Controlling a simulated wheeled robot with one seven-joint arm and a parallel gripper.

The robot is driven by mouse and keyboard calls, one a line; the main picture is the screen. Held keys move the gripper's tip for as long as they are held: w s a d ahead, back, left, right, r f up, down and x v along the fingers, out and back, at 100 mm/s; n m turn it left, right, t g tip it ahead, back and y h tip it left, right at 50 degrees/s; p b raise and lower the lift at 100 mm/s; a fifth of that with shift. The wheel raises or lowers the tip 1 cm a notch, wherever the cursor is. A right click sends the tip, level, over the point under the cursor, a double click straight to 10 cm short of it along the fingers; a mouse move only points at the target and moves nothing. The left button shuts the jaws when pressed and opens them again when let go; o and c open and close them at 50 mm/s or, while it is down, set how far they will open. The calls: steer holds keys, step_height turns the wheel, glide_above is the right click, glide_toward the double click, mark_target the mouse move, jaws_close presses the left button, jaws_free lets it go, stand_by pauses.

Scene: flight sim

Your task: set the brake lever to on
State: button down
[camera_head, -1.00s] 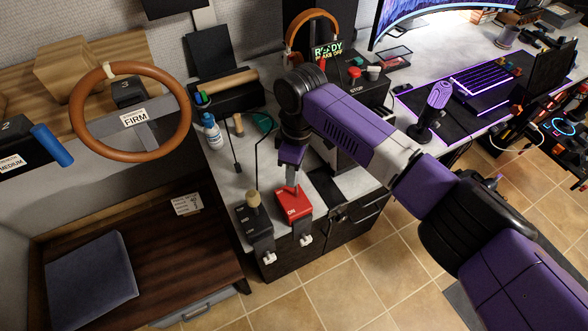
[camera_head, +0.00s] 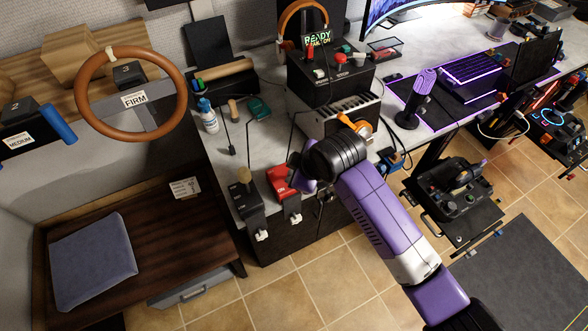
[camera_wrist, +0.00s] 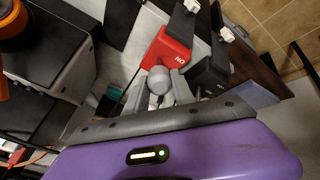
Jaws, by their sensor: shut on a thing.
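The red brake box (camera_head: 278,182), marked ON in the wrist view (camera_wrist: 168,52), is clamped at the counter's front edge. My gripper (camera_wrist: 160,88) is shut on the grey round knob of the brake lever (camera_wrist: 159,77), with a finger on each side of it. In the head view my gripper is mostly hidden behind my wrist, just right of the red box. The lever's shaft is hidden there too. The green display (camera_head: 317,40) reads READY, and its second line appears to end in ON.
A black lever box (camera_head: 243,208) with a beige knob stands just left of the red box. A black control box (camera_head: 318,88) is behind. A blue and white bottle (camera_head: 208,117) and thin black rods stand on the counter. The tiled floor in front is open.

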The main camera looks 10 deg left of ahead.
steer(key=shift+s+d+f, duration=0.25)
steer(key=shift+s+f, duration=0.05)
steer(key=shift+f, duration=0.1)
steer(key=c, duration=1.1)
jaws_free()
steer(key=shift+o, duration=0.2)
steer(key=shift+s+d+r, duration=0.1)
steer(key=shift+s+r, duration=0.1)
steer(key=shift+r, duration=0.4)
steer(key=v, duration=0.6)
steer(key=shift+s+r+b, duration=0.15)
steer(key=shift+r+b, duration=0.15)
steer(key=shift+b, duration=0.05)
steer(key=shift+d, duration=0.1)
